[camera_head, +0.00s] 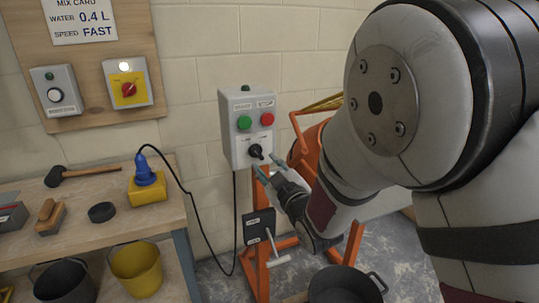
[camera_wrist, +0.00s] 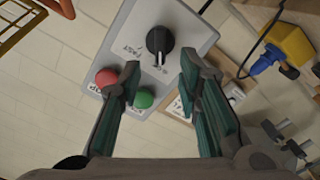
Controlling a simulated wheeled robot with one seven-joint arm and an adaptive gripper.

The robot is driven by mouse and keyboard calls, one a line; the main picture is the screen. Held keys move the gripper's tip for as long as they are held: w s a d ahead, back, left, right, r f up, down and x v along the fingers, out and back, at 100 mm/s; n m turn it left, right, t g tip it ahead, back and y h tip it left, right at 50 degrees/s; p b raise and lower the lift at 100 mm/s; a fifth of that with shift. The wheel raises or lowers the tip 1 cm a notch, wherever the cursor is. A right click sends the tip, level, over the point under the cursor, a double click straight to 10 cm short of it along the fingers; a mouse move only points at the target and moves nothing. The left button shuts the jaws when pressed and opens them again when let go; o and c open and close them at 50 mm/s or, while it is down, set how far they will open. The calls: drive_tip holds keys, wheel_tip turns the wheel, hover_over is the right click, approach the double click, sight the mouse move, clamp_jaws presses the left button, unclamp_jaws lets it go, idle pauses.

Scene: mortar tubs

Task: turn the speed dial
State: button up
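The speed dial (camera_head: 256,151) is a black knob low on the grey control box (camera_head: 227,130), below a green and a red button. In the wrist view the dial (camera_wrist: 160,40) carries a white line running up and down the picture, with the word FAST printed at its left. My gripper (camera_head: 268,164) is at the lower right of the dial in the head view. In the wrist view my gripper (camera_wrist: 160,74) is open and empty, its two green-padded fingers on either side of the dial's line. The tips appear just short of the dial; contact cannot be told.
The red button (camera_wrist: 106,78) and green button (camera_wrist: 144,98) lie close to the fingers. An orange frame (camera_head: 262,227) stands under the box, with a black tub (camera_head: 345,285) on the floor. A workbench (camera_head: 120,220) with a yellow socket box (camera_head: 147,187) is at left.

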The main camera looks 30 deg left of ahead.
sight(258, 154)
drive_tip(key=x, duration=0.6)
drive_tip(key=shift+w+a, duration=0.2)
drive_tip(key=shift+a, duration=0.1)
clamp_jaws()
